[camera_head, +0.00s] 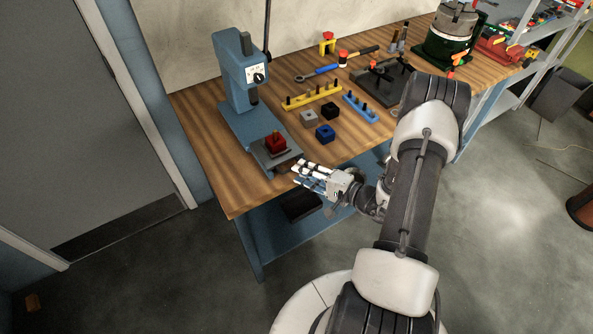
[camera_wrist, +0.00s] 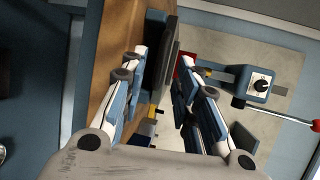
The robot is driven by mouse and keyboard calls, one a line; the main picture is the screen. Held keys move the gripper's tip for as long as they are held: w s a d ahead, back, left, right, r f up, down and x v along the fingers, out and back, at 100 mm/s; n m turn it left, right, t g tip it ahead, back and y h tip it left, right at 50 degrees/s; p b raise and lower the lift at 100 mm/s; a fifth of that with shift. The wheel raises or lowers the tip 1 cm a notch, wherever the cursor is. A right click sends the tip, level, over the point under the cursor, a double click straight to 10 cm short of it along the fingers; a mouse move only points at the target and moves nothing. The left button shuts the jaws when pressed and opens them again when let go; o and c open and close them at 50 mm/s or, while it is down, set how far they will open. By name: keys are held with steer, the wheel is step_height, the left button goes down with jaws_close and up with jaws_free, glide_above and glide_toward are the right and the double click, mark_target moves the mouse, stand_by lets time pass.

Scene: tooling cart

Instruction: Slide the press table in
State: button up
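The blue press (camera_head: 238,80) stands at the left end of the wooden bench. Its table, a dark plate (camera_head: 272,153) carrying a red block (camera_head: 275,141), sits out in front of the column, close to the bench's front edge. My gripper (camera_head: 297,172) is at the bench's front edge, just right of and in front of the plate. In the wrist view, my gripper (camera_wrist: 162,62) has its fingers apart, with the dark plate (camera_wrist: 172,45) showing between them. The red block (camera_wrist: 186,66) is partly hidden by one finger. I cannot tell whether the fingers touch the plate.
A black block (camera_head: 331,110), a grey block (camera_head: 309,118) and a blue block (camera_head: 325,132) stand right of the press. A dark fixture (camera_head: 382,82) is farther right.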

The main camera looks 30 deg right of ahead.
steer(key=shift+x, duration=1.6)
jaws_close()
